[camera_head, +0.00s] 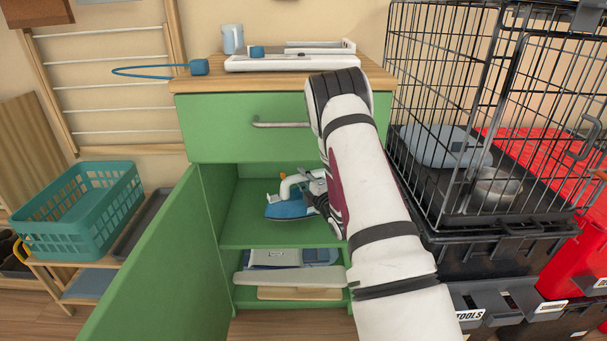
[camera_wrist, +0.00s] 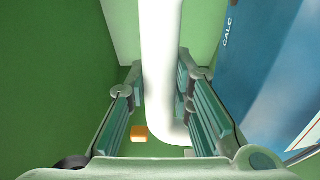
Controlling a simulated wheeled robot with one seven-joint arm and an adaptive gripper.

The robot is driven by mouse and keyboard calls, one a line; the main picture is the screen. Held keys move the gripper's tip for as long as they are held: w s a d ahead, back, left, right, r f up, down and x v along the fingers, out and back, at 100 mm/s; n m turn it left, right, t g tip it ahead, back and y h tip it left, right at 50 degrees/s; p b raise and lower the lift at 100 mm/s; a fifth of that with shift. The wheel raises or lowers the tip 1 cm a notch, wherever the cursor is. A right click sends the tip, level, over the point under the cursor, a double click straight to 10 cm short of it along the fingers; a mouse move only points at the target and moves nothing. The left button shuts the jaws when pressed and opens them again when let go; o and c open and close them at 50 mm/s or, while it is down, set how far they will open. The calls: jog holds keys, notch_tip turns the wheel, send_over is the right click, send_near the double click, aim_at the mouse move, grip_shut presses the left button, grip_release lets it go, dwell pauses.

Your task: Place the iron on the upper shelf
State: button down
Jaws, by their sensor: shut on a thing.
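The iron (camera_head: 287,209) has a blue body and a white handle, and it is inside the open green cabinet, in the upper compartment. My gripper (camera_head: 316,188) reaches in from the right and is shut on the handle. In the wrist view the white handle (camera_wrist: 162,60) runs between my finger pads, with the blue body (camera_wrist: 275,75) on the right. The upper shelf (camera_head: 238,233) is green and lies right under the iron. I cannot tell whether the iron touches it. My arm hides the compartment's right side.
The cabinet door (camera_head: 150,265) stands open at the left. The lower shelf holds flat items, including a pale board (camera_head: 290,278). A drawer (camera_head: 230,127) above is shut. A black wire crate (camera_head: 440,150) stands close on the right, and a teal basket (camera_head: 80,212) at the left.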

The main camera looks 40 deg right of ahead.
jog(key=shift+f+b, duration=0.75)
jog(key=shift+f, duration=0.95)
jog(key=c, duration=1.4)
grip_release()
jog(key=shift+f, duration=0.2)
jog(key=shift+r, duration=0.2)
jog(key=s+p, duration=0.1)
jog(key=s, duration=0.3)
jog(key=s+a+p, duration=0.1)
jog(key=s, duration=0.3)
jog(key=s+a+p, duration=0.1)
jog(key=s, duration=0.3)
jog(key=shift+p, duration=0.35)
jog(key=shift+f, duration=0.1)
